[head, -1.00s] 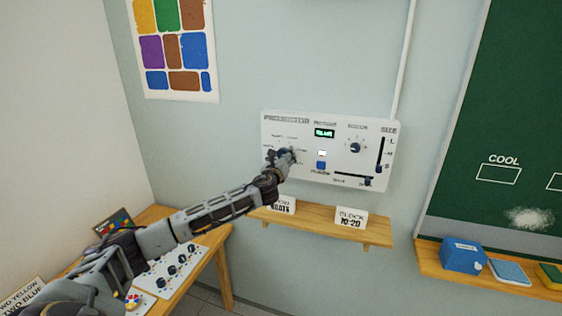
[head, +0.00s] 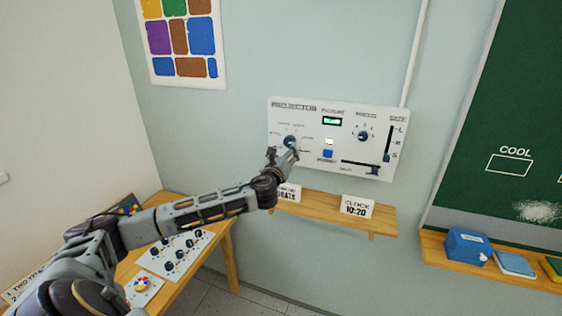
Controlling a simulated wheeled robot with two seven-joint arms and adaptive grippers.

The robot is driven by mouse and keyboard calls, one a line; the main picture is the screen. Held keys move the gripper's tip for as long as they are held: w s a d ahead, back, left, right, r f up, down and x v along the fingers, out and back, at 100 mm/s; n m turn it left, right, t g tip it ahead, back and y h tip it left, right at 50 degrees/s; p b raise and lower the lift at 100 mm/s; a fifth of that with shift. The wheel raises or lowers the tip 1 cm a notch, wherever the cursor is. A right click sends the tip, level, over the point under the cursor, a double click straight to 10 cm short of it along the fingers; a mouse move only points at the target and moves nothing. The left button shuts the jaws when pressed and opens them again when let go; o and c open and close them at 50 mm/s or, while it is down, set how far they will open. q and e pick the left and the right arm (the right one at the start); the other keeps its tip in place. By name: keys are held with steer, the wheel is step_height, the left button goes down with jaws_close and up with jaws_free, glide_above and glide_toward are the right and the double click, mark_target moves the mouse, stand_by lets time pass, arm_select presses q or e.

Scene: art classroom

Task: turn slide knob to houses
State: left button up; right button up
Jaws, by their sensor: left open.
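The white projector panel (head: 350,118) is mounted on the wall. Its dark slide knob (head: 290,141) is at the panel's left, with small labels around it that are too blurred to read. A small green display (head: 331,121) sits under the word PICTURE; its text is not clear. My left gripper (head: 284,153) is open, just below the knob and in front of the panel's lower left. The knob's upper part shows clear of the fingers; I cannot tell whether they touch it. My right gripper is not in view.
The panel also has a focus knob (head: 363,136), a blue button (head: 328,154) and sliders. A table with knob boards (head: 175,254) stands at lower left.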

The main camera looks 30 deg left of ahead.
arm_select(q)
steer(key=shift+v, duration=2.3)
